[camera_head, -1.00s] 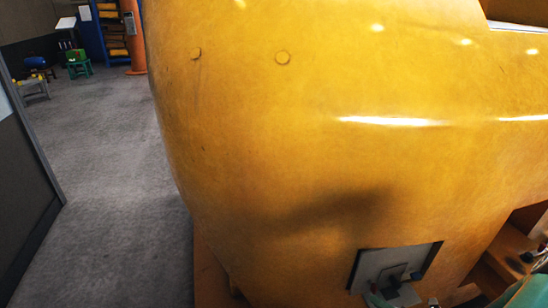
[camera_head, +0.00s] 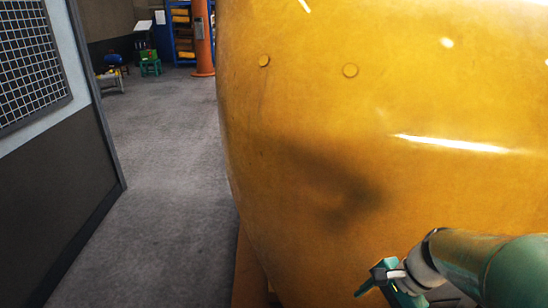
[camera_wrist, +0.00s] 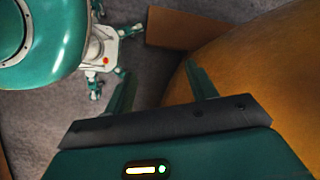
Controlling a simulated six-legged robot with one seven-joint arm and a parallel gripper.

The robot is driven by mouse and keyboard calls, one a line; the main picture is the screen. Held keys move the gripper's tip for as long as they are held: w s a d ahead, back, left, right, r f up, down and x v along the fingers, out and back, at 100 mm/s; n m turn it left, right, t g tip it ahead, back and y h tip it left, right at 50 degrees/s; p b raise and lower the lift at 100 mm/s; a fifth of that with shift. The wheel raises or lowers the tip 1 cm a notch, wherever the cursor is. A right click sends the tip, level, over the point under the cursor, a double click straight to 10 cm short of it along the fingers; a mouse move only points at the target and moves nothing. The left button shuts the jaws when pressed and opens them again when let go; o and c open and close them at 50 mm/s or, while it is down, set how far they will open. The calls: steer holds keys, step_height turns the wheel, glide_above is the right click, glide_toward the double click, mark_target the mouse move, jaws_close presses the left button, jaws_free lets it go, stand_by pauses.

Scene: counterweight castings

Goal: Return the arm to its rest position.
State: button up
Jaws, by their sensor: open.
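My gripper (camera_head: 380,279) shows at the lower middle right of the head view, at the end of my green arm, which comes in from the right edge. It is in front of the big yellow casting. In the wrist view the two green fingers of my gripper (camera_wrist: 160,82) stand apart with nothing between them. Carpet and part of my own legs show beyond them. The yellow surface lies close to the right finger in the wrist view; I cannot tell whether they touch.
The glossy yellow casting (camera_head: 330,130) fills the right of the head view. A dark partition (camera_head: 60,190) with a grid panel stands at left. Open grey carpet (camera_head: 165,160) lies between them.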

steer(key=s+a+r+n+t+h, duration=0.2)
steer(key=s+r+n, duration=0.1)
steer(key=r+n, duration=0.3)
steer(key=s+a+r+n+t+h, duration=0.2)
steer(key=s+a+r+n+h, duration=0.1)
steer(key=r+n, duration=0.3)
steer(key=shift+n+t, duration=0.3)
steer(key=shift+n, duration=0.3)
